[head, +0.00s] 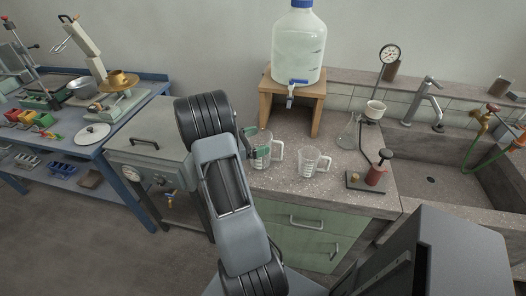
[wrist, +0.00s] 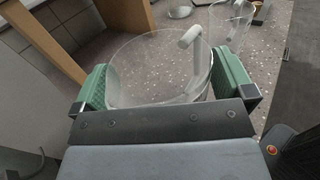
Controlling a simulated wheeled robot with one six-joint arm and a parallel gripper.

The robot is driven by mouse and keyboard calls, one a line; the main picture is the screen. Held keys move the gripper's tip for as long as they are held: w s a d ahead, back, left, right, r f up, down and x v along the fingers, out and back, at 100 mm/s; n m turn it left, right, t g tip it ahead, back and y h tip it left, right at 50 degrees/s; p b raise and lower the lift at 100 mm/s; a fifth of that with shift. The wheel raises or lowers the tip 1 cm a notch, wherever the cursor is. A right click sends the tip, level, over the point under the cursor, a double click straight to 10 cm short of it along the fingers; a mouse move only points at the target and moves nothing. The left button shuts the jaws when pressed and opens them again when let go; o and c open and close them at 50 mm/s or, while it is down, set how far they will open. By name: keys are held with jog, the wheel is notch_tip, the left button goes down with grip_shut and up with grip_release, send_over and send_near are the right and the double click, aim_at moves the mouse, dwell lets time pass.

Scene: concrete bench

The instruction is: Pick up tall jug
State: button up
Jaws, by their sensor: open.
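The tall jug (head: 262,157) is clear, with a pale handle on its right side, and stands upright on the speckled bench top. In the wrist view the jug (wrist: 150,62) fills the space between the green finger pads, its handle towards the upper right. My gripper (wrist: 165,82) is open, with one finger on each side of the jug. I cannot tell whether either pad touches the wall. In the head view my gripper (head: 252,144) is at the jug, and my arm hides part of the area left of it.
A smaller clear jug (head: 308,163) stands just to the right. A wooden stand (head: 318,108) with a large bottle (head: 299,48) is behind.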

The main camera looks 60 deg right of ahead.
jog(key=c, duration=0.9)
